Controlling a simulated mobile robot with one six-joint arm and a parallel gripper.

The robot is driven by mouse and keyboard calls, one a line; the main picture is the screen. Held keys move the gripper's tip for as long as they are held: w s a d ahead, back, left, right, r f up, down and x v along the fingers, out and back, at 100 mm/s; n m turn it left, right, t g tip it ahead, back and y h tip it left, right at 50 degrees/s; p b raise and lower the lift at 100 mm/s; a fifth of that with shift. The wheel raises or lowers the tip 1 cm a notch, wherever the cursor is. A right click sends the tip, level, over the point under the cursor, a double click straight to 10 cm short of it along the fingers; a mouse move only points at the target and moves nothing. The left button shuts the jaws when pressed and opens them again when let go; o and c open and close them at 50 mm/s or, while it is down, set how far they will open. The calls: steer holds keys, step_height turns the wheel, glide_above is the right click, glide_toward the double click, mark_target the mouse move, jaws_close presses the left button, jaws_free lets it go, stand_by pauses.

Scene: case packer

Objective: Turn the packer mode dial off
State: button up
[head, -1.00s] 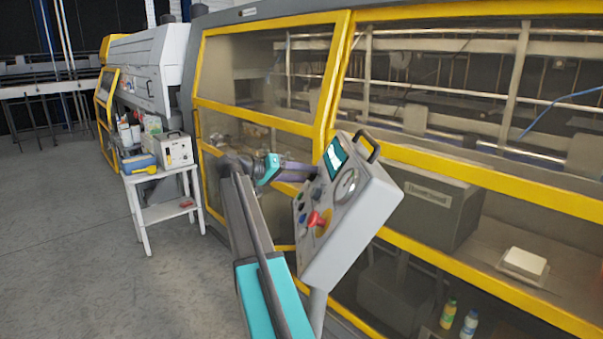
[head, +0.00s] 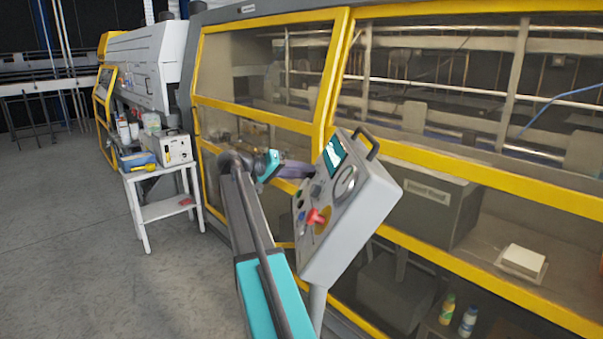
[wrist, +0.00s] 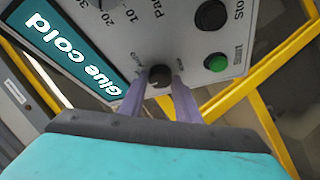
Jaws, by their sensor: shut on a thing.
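The control box (head: 352,215) stands on a post in front of the machine. Its mode dial (wrist: 160,74), a small black knob, is on the panel face in the wrist view, with small labels around it too blurred to read surely. My gripper (wrist: 158,84) is shut on the dial, one purple finger on each side. In the head view my gripper (head: 308,171) reaches the panel's left edge beside the screen, and the dial is hidden there. The screen (wrist: 72,46) reads "Glue cold".
Near the dial are a green start button (wrist: 217,63) and a black stop button (wrist: 211,15). A red emergency button (head: 317,217) sits lower on the panel. The yellow-framed guard (head: 330,85) is behind. A white cart (head: 165,208) stands left, with open floor before it.

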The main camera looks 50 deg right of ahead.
steer(key=shift+r, duration=0.1)
steer(key=n, duration=0.2)
steer(key=n+t+y+p, duration=0.1)
steer(key=n+p, duration=0.1)
steer(key=n, duration=0.1)
steer(key=shift+s+d+r+n+t+y, duration=0.1)
steer(key=shift+s+r+n+t+y, duration=0.05)
steer(key=shift+r+n+t+y, duration=0.2)
steer(key=shift+d+r+n+t+y+p, duration=0.1)
steer(key=shift+n+t+y+p, duration=0.25)
steer(key=shift+n+y+p, duration=0.75)
steer(key=shift+n+h, duration=0.25)
steer(key=shift+n, duration=0.5)
steer(key=o, duration=1.1)
steer(key=shift+c, duration=0.2)
